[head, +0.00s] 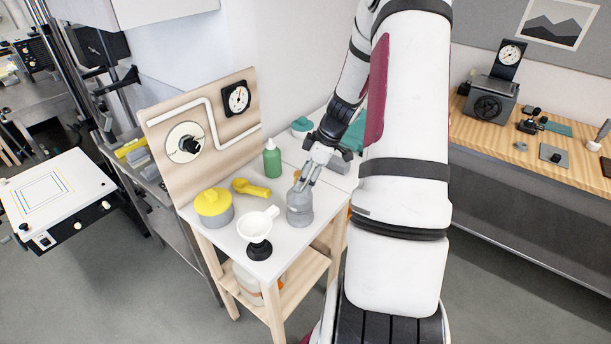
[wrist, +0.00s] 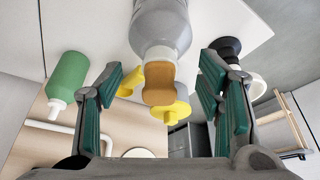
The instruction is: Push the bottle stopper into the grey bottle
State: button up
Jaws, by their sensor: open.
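The grey bottle (head: 299,207) stands upright on the small white-topped table, and its body fills the top middle of the wrist view (wrist: 162,25). The brown bottle stopper (wrist: 159,84) shows at the bottle's mouth and sticks out of the neck. How deep it sits is hard to tell. My gripper (head: 307,178) is above the bottle, pointing down. In the wrist view its two green-padded fingers (wrist: 160,90) are spread wide, one on each side of the stopper, with clear gaps. It holds nothing.
A wooden panel with a dial (head: 236,98) rises behind the table's left side.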

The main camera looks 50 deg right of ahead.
jog(key=shift+r, duration=0.2)
dwell(0.5)
jog(key=shift+s+d+r, duration=0.15)
jog(key=shift+r, duration=0.15)
jog(key=shift+v, duration=1.75)
jog(key=v, duration=1.2)
dwell(0.6)
